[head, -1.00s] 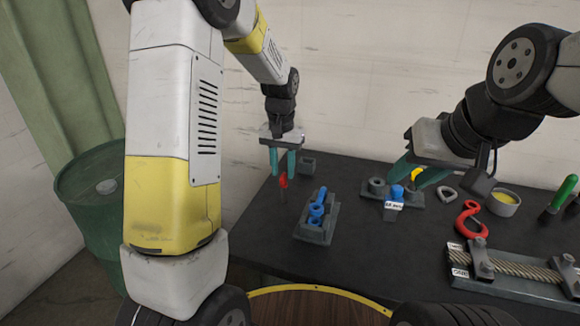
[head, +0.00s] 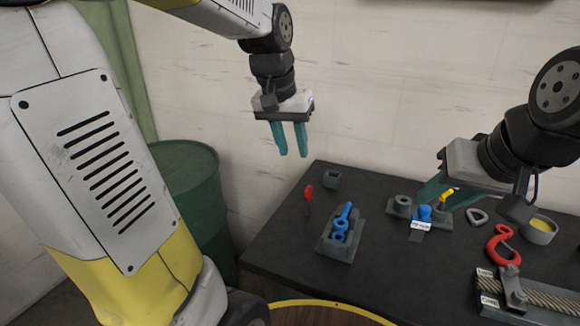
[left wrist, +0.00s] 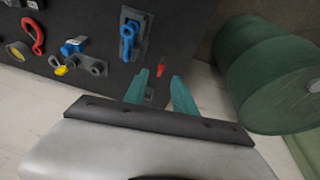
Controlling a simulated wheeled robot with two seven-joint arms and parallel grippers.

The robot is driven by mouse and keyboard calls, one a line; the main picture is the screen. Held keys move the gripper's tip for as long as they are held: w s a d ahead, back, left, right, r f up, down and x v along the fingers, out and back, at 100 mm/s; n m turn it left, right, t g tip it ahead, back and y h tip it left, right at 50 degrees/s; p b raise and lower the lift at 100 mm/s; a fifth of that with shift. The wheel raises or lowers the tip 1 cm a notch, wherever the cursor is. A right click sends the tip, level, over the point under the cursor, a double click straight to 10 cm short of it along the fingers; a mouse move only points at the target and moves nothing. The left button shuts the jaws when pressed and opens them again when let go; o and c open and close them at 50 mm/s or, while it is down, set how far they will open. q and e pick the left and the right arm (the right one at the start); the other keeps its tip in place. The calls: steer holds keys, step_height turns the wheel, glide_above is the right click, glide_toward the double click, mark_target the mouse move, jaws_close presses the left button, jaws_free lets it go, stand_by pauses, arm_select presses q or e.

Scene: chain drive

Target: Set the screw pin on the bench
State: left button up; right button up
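The screw pin (head: 309,196), with a red head and thin dark shank, stands about upright on the dark bench (head: 285,238) near its left edge. Its red head also shows in the left wrist view (left wrist: 161,68). My left gripper (head: 291,154) is open and empty, above and behind the pin and apart from it. Its two teal fingers show in the left wrist view (left wrist: 159,92), spread apart. My right gripper (head: 448,197) is over the back of the bench by a yellow piece; its fingers look spread, with nothing clearly held between them.
A grey holder with a blue eye piece (head: 341,228) is right of the pin. A small grey box (head: 332,178) is behind it. A blue part (head: 425,213), a red hook (head: 502,246) and a wire rope fixture (head: 540,297) lie further right. A green barrel (head: 190,190) stands left.

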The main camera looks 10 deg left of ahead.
arm_select(q)
steer(key=s+t, duration=0.3)
steer(key=s, duration=0.9)
steer(key=shift+s+a+n+h, duration=0.25)
steer(key=shift+n+h, duration=0.15)
